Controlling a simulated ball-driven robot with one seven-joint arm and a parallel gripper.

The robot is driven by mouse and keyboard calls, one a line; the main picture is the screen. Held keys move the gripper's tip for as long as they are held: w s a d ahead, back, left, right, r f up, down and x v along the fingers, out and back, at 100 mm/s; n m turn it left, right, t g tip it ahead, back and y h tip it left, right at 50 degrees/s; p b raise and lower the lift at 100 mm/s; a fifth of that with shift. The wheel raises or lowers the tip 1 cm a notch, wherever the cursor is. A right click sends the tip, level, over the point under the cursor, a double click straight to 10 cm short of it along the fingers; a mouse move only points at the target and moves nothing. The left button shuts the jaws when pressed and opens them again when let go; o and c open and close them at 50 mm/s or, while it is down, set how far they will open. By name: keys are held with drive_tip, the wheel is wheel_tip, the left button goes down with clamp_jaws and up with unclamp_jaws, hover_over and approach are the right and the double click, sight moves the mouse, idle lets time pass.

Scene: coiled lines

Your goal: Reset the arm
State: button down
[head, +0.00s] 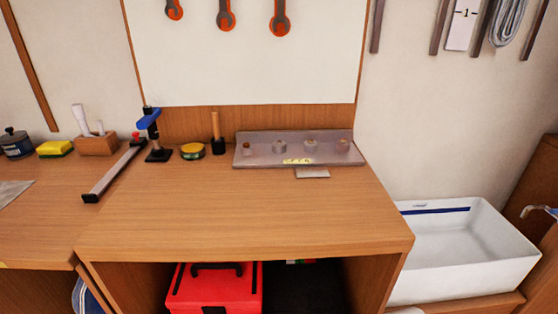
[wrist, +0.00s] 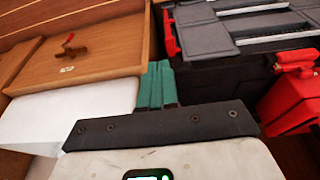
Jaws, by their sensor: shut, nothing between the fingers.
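My gripper (wrist: 157,82) shows in the wrist view, with two teal fingers pressed together beyond a dark bolted bar and a pale hand body. Nothing shows between the fingers. Behind it are a wooden panel with a red-handled catch (wrist: 69,48) at upper left, a white block-like surface (wrist: 78,108) at left, and black and red cases (wrist: 225,75) at right. The fingers appear apart from these, but the gap cannot be told. The head view does not show my gripper.
In the head view, a workbench (head: 230,215) has a clear front half. A grey tray (head: 245,158), clamp (head: 150,135) and tins stand at its back. A red toolbox (head: 215,285) sits below. A white sink (head: 465,255) is at right.

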drive_tip(key=s+d+g, duration=0.1)
drive_tip(key=s+d, duration=0.2)
drive_tip(key=s, duration=0.9)
drive_tip(key=s+d+g, duration=0.1)
drive_tip(key=s+d, duration=0.1)
drive_tip(key=s, duration=0.9)
wheel_tip(320, 180, up, 14)
drive_tip(key=p, duration=1.4)
drive_tip(key=shift+s+d+r, duration=0.15)
drive_tip(key=shift+d+r, duration=0.05)
